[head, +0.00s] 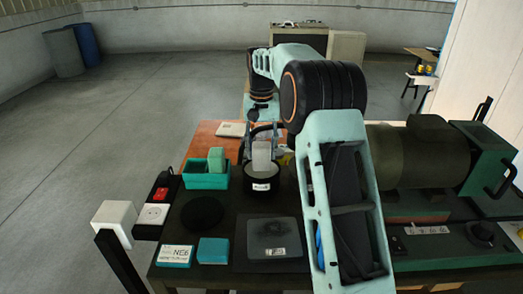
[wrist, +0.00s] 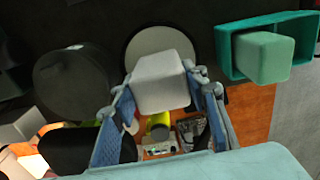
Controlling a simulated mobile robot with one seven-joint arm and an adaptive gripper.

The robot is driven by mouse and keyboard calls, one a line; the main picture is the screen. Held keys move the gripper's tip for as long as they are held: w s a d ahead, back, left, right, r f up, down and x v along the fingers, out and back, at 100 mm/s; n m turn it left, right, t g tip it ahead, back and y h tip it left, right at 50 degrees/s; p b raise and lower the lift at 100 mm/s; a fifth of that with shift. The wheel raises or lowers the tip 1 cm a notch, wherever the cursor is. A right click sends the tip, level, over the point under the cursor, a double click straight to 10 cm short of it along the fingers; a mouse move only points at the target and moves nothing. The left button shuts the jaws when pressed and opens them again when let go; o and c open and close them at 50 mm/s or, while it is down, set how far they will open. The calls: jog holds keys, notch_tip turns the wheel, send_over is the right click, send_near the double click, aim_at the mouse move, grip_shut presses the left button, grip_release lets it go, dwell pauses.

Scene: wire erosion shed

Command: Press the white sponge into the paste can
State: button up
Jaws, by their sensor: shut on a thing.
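The white sponge (head: 261,154) is a pale block held between the fingers of my gripper (head: 262,140). The paste can (head: 261,185) is a black, round can with a white label, directly below the sponge in the head view. In the wrist view my gripper (wrist: 160,88) is shut on the sponge (wrist: 160,82) from both sides. The can (wrist: 160,38) shows behind the sponge there, its dark rim around a pale, flat inside. The sponge overlaps the can's opening in both views. I cannot tell whether its lower end touches the paste.
A teal tray (head: 206,181) with a green block (head: 216,160) stands left of the can. A black disc (head: 201,211), a dark scale (head: 274,240), a teal block (head: 213,250) and a labelled box (head: 175,256) lie nearer. A large motor (head: 415,155) stands at the right.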

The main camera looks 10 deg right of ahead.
jog(key=shift+f, duration=0.5)
dwell(1.6)
jog(key=shift+r, duration=0.1)
notch_tip(320, 180, up, 5)
jog(key=p, duration=0.4)
jog(key=shift+p, duration=0.3)
jog(key=shift+r+p, duration=0.5)
jog(key=shift+r, duration=0.5)
jog(key=shift+f, duration=0.1)
